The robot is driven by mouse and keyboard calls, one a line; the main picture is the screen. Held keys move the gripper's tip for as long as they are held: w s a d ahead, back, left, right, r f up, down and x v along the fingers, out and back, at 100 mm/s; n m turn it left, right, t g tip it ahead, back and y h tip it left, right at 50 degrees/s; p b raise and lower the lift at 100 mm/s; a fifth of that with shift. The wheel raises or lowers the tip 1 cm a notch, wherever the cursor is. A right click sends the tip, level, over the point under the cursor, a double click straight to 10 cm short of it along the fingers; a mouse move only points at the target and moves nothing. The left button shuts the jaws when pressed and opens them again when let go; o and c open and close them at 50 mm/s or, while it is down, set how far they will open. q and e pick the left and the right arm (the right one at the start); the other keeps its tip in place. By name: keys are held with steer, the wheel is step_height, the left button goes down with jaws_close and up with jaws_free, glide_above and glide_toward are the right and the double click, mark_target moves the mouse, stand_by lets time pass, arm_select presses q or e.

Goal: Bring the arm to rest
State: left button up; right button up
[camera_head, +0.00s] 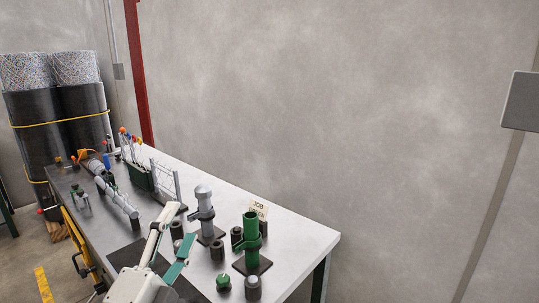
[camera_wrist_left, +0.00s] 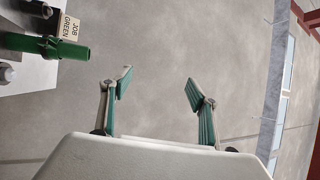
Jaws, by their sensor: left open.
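My left gripper (camera_head: 182,222) reaches in low over the workbench (camera_head: 305,235) in the head view, its two jointed fingers spread. In the left wrist view the left gripper (camera_wrist_left: 159,77) is open, with nothing between its fingers and plain grey wall behind them. My right gripper is in neither view.
A green cylinder on a stand (camera_head: 251,228), a grey cylinder on a stand (camera_head: 204,205) and a "JOB GREEN" card (camera_head: 259,207) stand close right of the gripper. A wire rack (camera_head: 166,180) is behind it.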

arm_select(q)
steer(key=s+a+f+n+g+y, duration=0.35)
steer(key=a+f, duration=0.25)
steer(key=f, duration=0.4)
steer(key=s+a+f+n+g+y, duration=0.2)
steer(key=a+f+n+g+y, duration=0.3)
steer(key=f, duration=0.5)
steer(key=s+a+f+n+g, duration=0.3)
steer(key=s+a+f+g, duration=0.35)
steer(key=s+f, duration=0.65)
steer(key=d+f+n+t+h+b, duration=0.1)
steer(key=d+f+h+b, duration=0.1)
steer(key=d+f, duration=0.3)
steer(key=d+f+n+t+h+b, duration=0.1)
steer(key=d+f+b, duration=0.3)
steer(key=f, duration=0.7)
steer(key=d+f+n+t+h+b, duration=0.1)
steer(key=d+f+t+h+b, duration=0.1)
steer(key=d+f, duration=0.4)
step_height(320, 180, down, 2)
steer(key=shift+f+h+b, duration=0.15)
steer(key=shift+h+b, duration=0.7)
steer(key=shift+h, duration=0.1)
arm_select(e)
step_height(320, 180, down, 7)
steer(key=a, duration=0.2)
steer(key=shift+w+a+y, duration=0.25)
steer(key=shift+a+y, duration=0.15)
